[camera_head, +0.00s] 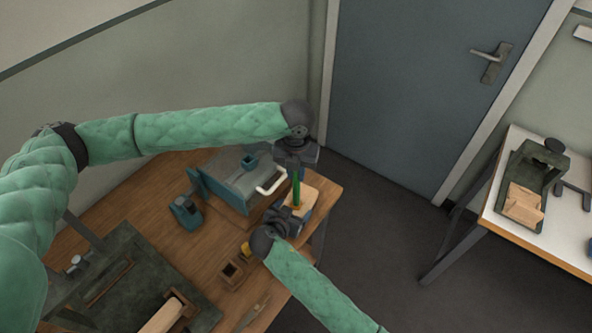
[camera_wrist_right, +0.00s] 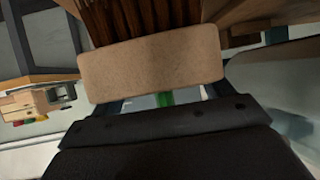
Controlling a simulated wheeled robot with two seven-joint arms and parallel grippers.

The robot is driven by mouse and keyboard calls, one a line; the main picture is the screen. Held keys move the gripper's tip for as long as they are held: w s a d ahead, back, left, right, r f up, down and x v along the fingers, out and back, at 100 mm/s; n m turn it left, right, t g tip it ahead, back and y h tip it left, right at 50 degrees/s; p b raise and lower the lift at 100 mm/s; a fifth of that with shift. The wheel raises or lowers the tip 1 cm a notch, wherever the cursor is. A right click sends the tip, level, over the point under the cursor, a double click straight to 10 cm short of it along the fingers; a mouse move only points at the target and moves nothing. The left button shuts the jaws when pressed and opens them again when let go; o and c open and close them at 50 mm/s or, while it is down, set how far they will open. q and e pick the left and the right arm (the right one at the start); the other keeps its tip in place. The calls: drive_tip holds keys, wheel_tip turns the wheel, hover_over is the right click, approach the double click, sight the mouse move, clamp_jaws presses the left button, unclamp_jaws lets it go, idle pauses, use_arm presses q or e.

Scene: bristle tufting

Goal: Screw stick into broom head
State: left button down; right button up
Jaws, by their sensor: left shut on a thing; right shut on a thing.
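A green stick (camera_head: 296,188) stands roughly upright near the right end of the wooden table. My left gripper (camera_head: 297,168) is shut on the stick's upper part from above. The broom head, a tan wooden block (camera_head: 303,195), is below the stick. My right gripper (camera_head: 290,213) is shut on the broom head from the front. In the right wrist view the broom head (camera_wrist_right: 150,62) shows dark brown bristles (camera_wrist_right: 150,18) on one side and a bit of the green stick (camera_wrist_right: 165,98) on the opposite side. The joint between stick and block is hidden, so I cannot tell how deep the stick sits.
A teal-grey box with a white handle (camera_head: 271,182) stands just left of the grippers. A teal tool (camera_head: 186,211), a small wooden box (camera_head: 231,273) and a dark tray (camera_head: 115,262) are further left. A second table (camera_head: 497,210) is at right.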

use_arm(q)
drive_tip(key=shift+f, duration=0.2)
use_arm(e)
drive_tip(key=shift+f, duration=0.2)
drive_tip(key=c, duration=0.5)
drive_tip(key=shift+s, duration=0.1)
use_arm(q)
drive_tip(key=m, duration=1.3)
drive_tip(key=shift+w, duration=0.1)
use_arm(e)
drive_tip(key=shift+c, duration=0.2)
use_arm(q)
drive_tip(key=shift+a, duration=0.1)
